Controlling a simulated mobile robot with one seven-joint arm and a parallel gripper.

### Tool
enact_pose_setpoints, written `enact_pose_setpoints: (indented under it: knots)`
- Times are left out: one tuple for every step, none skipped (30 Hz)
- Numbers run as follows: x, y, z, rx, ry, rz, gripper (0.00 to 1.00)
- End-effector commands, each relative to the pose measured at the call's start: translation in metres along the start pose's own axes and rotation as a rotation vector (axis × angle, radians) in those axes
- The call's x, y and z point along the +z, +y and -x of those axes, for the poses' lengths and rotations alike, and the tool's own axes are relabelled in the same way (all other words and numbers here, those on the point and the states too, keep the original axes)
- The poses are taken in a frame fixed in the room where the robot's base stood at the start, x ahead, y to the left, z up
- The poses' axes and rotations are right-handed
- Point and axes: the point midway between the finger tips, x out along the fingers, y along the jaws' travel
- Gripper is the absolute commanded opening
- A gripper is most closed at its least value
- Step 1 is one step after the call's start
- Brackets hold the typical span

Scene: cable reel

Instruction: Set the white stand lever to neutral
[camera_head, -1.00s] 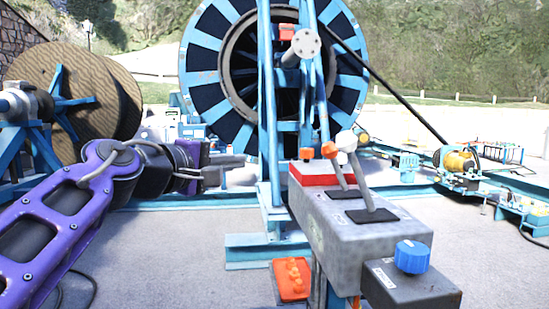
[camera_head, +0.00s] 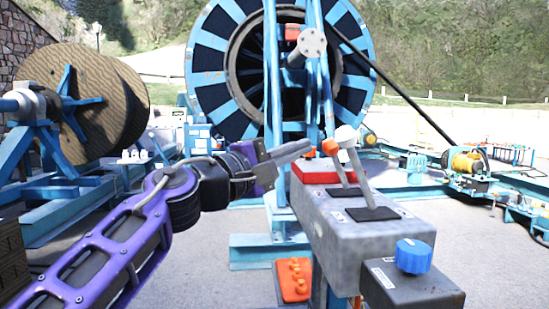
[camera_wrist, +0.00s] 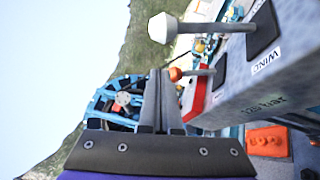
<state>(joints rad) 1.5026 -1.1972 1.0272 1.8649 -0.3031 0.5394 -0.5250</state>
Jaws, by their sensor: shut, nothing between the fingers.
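The white stand lever (camera_head: 346,138) has a white knob on a grey shaft and rises from a black slot plate on the grey control stand (camera_head: 345,235). It leans away from the blue knob end. It also shows in the wrist view (camera_wrist: 167,28), at upper middle. An orange-knobbed lever (camera_head: 331,148) stands just left of it; its knob shows in the wrist view (camera_wrist: 175,74) near the fingertips. My gripper (camera_head: 308,145) is shut and empty, just left of the orange lever and above the red box. In the wrist view its fingers (camera_wrist: 161,75) point up together. Neither lever is held.
A red box (camera_head: 315,172) sits at the stand's far end. A blue knob (camera_head: 413,256) is on a dark box at the near end. A large blue reel (camera_head: 207,84) and a wooden reel (camera_head: 100,110) stand behind. Air above the stand is open.

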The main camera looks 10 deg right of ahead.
Motion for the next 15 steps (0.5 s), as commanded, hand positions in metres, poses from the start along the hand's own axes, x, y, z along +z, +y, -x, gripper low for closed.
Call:
enact_pose_setpoints:
  knots:
    - [0.009,-0.001,-0.006,-0.002,-0.003,-0.003,0.0]
    - [0.012,-0.001,-0.009,-0.002,-0.003,-0.003,0.0]
    - [0.015,-0.001,-0.012,-0.002,-0.001,-0.002,0.0]
    - [0.017,-0.001,-0.015,-0.002,-0.001,-0.002,0.0]
    - [0.019,-0.001,-0.017,-0.002,-0.002,-0.002,0.0]
    - [0.021,-0.001,-0.019,-0.001,-0.001,-0.002,0.0]
    - [0.023,0.0,-0.02,-0.001,-0.001,-0.002,0.0]
    - [0.024,0.0,-0.021,0.0,0.0,-0.002,0.0]
    - [0.025,0.0,-0.022,0.0,0.0,-0.002,0.0]
    - [0.025,0.0,-0.022,0.0,0.0,-0.001,0.0]
    - [0.026,0.0,-0.023,0.0,0.0,-0.001,0.0]
    - [0.026,0.0,-0.023,0.0,0.0,-0.001,0.0]
    - [0.026,0.0,-0.023,0.0,0.0,-0.001,0.0]
    - [0.026,0.0,-0.023,0.0,0.0,-0.001,0.0]
    - [0.026,0.0,-0.023,0.0,0.0,-0.001,0.0]
